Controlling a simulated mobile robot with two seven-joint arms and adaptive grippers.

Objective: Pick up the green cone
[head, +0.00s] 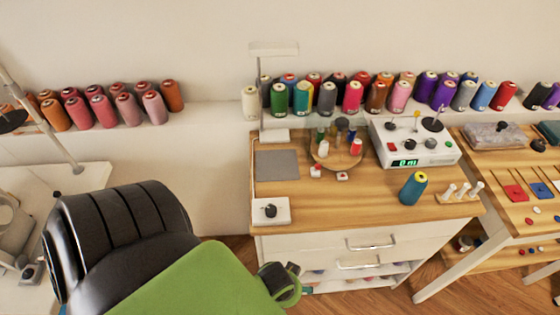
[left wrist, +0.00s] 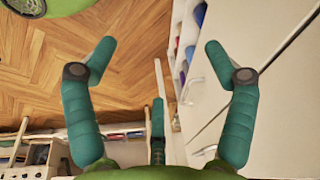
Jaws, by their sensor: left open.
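A green cone of thread (head: 278,99) stands upright in the row on the wall ledge behind the wooden table. A teal-green cone (head: 302,98) stands just right of it. Another teal-green cone with a yellow top (head: 413,188) stands alone on the front right of the tabletop. My left arm fills the lower left of the head view. My right gripper is not in view.
The wooden table (head: 340,208) holds a round spool stand (head: 336,158), a white control box (head: 414,142), a grey mat (head: 276,164) and a small peg rack (head: 459,193). Bare wood lies left of the lone cone. A second table (head: 500,165) stands at right.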

